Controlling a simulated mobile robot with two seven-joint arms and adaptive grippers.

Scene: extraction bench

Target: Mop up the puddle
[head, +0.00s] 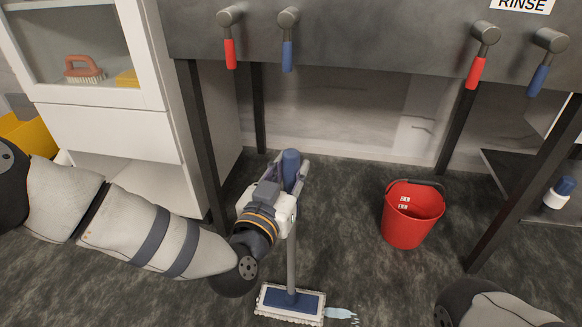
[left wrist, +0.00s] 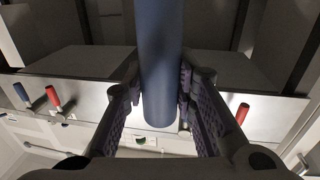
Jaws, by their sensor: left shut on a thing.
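A mop stands upright on the dark floor, with a flat blue and white head (head: 289,301) and a grey pole (head: 291,250). My left gripper (head: 290,170) is shut on the mop's blue handle, near its top end. The left wrist view shows the blue handle (left wrist: 160,65) between the two fingers (left wrist: 158,95). A small pale blue puddle (head: 342,314) lies just right of the mop head, at its right edge; the head may hide part of it. My right gripper is out of view; only part of my right arm shows at the lower right.
A red bucket (head: 411,216) stands on the floor to the right. The bench (head: 350,40) with red and blue taps is behind, its dark legs reaching the floor. A white cabinet (head: 110,130) is at left. A blue-capped bottle (head: 559,192) is at far right.

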